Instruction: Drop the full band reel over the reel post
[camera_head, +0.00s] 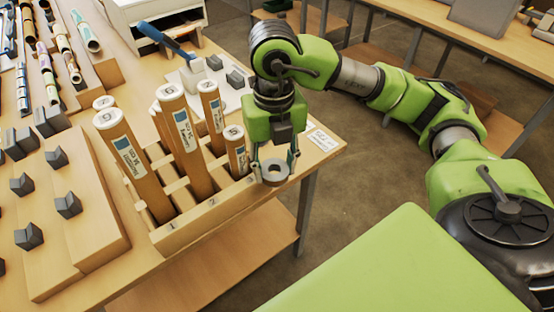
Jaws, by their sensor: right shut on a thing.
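My right gripper (275,160) points down beside the right end of the wooden tube rack, near the table's front right edge. It is shut on a small grey ring with a dark centre hole, which I take for the band reel (272,178). The ring lies roughly flat between the fingertips, its hole facing up. Whether it touches anything below, I cannot tell. I cannot make out a reel post for certain. My left gripper is not in view.
The wooden rack (206,223) holds several upright brown tubes (186,142) close left of the gripper. Behind it, a pale board (222,97) carries grey blocks and a blue-handled item (172,40). A labelled card (323,140) lies right of the gripper.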

